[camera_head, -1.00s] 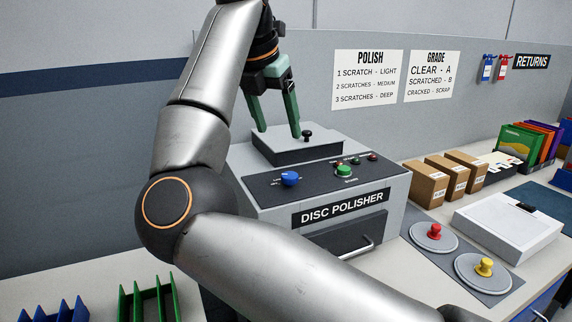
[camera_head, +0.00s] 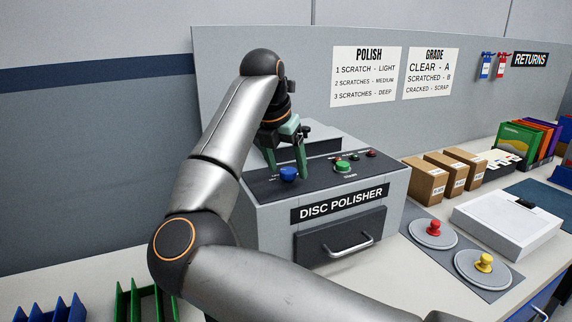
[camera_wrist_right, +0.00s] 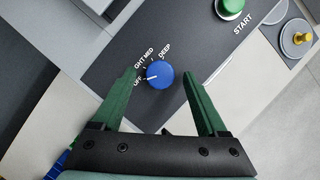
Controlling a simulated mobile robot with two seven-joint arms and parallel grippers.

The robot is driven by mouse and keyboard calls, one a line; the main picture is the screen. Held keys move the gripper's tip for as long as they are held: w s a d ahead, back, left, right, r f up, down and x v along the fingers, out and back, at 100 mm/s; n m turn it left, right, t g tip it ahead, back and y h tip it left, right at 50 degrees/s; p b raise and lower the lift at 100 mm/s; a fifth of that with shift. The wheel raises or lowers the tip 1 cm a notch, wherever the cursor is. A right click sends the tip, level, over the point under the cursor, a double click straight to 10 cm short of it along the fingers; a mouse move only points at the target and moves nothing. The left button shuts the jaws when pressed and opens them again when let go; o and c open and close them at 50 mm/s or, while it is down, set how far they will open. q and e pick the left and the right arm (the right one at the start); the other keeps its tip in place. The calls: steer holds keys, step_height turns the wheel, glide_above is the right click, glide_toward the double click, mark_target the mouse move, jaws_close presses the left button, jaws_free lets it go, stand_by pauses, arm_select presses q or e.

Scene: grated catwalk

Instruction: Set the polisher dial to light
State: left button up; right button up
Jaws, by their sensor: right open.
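The disc polisher (camera_head: 400,190) is a grey box with a dark top panel. Its blue dial (camera_head: 288,173) sits at the panel's left. In the right wrist view the dial (camera_wrist_right: 160,74) has a white mark pointing left towards OFF, with partly hidden "LIGHT", then MED and DEEP around it. My right gripper (camera_head: 287,170) is open, its green fingers on either side of the dial; in the right wrist view gaps show between the fingers (camera_wrist_right: 160,80) and the dial. I cannot tell how far the tips are above the panel. My left gripper is not in view.
A green start button (camera_head: 342,167) stands right of the dial on the panel. The raised polisher lid is behind my gripper. Cardboard boxes (camera_head: 427,182) and two grey discs with red and yellow knobs (camera_head: 484,265) lie to the right. Green racks (camera_head: 140,302) stand front left.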

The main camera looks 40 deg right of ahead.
jaws_close()
stand_by(0.6)
